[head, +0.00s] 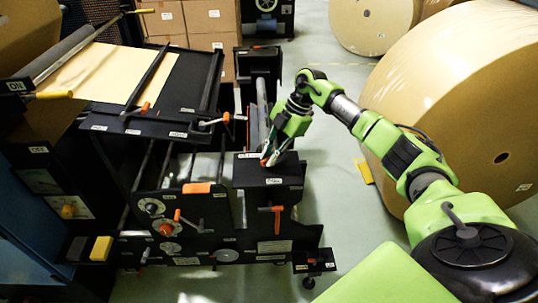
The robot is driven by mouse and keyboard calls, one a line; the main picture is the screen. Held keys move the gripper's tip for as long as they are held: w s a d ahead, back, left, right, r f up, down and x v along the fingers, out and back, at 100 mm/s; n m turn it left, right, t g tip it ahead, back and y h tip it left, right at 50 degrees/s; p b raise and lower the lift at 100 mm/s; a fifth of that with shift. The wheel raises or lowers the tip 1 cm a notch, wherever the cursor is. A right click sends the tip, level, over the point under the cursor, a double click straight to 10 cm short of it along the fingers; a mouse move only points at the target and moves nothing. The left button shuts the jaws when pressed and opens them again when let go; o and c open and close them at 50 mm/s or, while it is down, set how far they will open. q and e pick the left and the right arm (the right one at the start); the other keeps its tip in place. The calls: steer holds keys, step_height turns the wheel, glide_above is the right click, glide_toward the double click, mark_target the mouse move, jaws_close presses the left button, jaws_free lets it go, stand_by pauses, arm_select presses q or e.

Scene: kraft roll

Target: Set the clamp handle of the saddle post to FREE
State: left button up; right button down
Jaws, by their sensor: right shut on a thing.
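My right gripper (269,156) reaches in from the right and points down at the top of a black post block (255,177), which I take to be the saddle post. It is shut on a small handle with an orange end (264,162), apparently the clamp handle. The fingers hide most of this handle, so its setting cannot be read. Small white labels (274,181) on the block are too small to read. My left gripper is not in view.
An orange T-shaped handle (271,208) is on the block's front face. A black table with kraft sheet (113,72) and several orange-tipped levers lies left. A large kraft roll (460,100) stands right. Green floor (335,185) is open between.

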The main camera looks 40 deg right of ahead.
steer(key=n+g, duration=0.1)
steer(key=n, duration=0.2)
steer(key=shift+d+b, duration=0.1)
steer(key=shift+b, duration=0.3)
steer(key=n, duration=0.1)
steer(key=n+g+b, duration=0.1)
steer(key=shift+s+d+n, duration=0.1)
steer(key=shift+s+n, duration=0.05)
steer(key=shift+n, duration=0.15)
steer(key=n+g+b, duration=0.1)
steer(key=n+b, duration=0.1)
steer(key=n, duration=0.1)
steer(key=shift+s+d+g+b, duration=0.1)
steer(key=shift+d+g+b, duration=0.05)
steer(key=shift+g+b, duration=0.2)
steer(key=shift+s+d+n+g+b, duration=0.15)
steer(key=shift+n+g+b, duration=0.3)
steer(key=shift+n+b, duration=0.5)
steer(key=shift+r+n, duration=0.1)
steer(key=shift+n, duration=0.25)
steer(key=c, duration=2)
jaws_free()
step_height(320, 180, up, 10)
steer(key=shift+f, duration=0.1)
